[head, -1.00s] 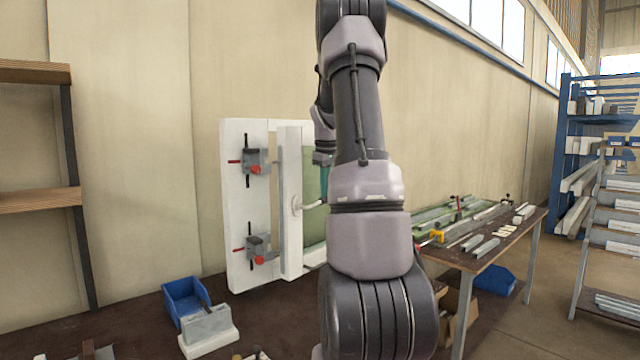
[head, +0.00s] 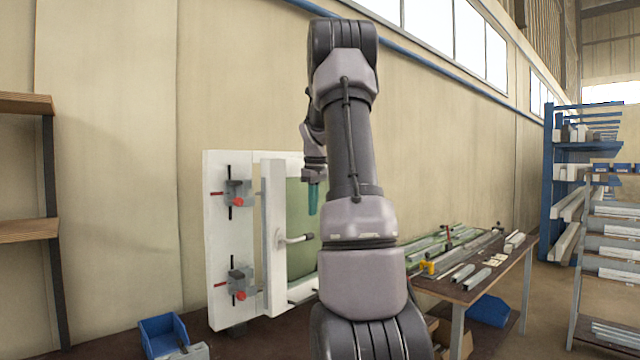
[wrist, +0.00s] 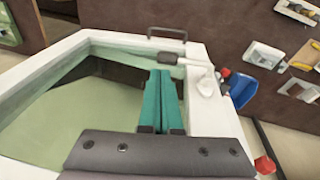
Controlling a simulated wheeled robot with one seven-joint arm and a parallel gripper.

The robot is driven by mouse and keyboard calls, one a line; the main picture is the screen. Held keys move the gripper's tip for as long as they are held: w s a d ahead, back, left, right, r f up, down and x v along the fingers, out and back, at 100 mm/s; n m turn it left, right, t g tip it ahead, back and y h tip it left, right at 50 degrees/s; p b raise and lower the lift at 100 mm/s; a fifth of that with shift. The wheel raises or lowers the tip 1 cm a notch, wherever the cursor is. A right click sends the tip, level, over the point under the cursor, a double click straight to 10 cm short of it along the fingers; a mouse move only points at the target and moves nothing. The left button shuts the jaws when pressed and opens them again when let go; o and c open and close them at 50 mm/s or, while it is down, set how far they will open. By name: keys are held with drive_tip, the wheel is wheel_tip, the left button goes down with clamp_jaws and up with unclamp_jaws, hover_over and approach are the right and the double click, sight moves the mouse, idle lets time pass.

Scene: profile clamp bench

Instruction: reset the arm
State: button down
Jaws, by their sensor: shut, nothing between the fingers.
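My gripper (head: 313,198) shows in the head view as teal fingers to the left of my arm, in front of the green pane (head: 299,222). In the wrist view my gripper (wrist: 161,74) has its two teal fingers side by side, shut and empty. The white window-like frame (head: 273,183) stands upright on the bench, with a lever handle (head: 293,239) below and left of the fingers. The handle (wrist: 206,84) also shows in the wrist view, its lever near the fingertips; the exact gap cannot be told. My arm hides part of the frame's right side.
Two grey clamps (head: 238,192) with red knobs sit on the white board at left. A blue bin (head: 163,335) stands on the bench at front left. A table (head: 487,290) with metal profiles is at right, before a blue rack (head: 550,180). Open air lies above the frame.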

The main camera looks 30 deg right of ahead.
wheel_tip(320, 180, up, 8)
drive_tip(key=s, duration=0.1)
drive_tip(key=shift+s+r, duration=0.15)
drive_tip(key=shift+r, duration=0.1)
drive_tip(key=s+a+m+t+y, duration=0.1)
drive_tip(key=s+a+m+t, duration=0.1)
drive_tip(key=s+a, duration=0.8)
drive_tip(key=s+a+m+t+y, duration=0.1)
drive_tip(key=s+a+m+t, duration=0.15)
drive_tip(key=s+a, duration=0.75)
drive_tip(key=s+a+f+m, duration=0.3)
drive_tip(key=s+a+f, duration=0.1)
drive_tip(key=a, duration=0.5)
drive_tip(key=shift+s+a+f+t+y, duration=0.25)
drive_tip(key=shift+s+t+y, duration=0.15)
drive_tip(key=shift+s, duration=0.1)
drive_tip(key=shift+d, duration=0.1)
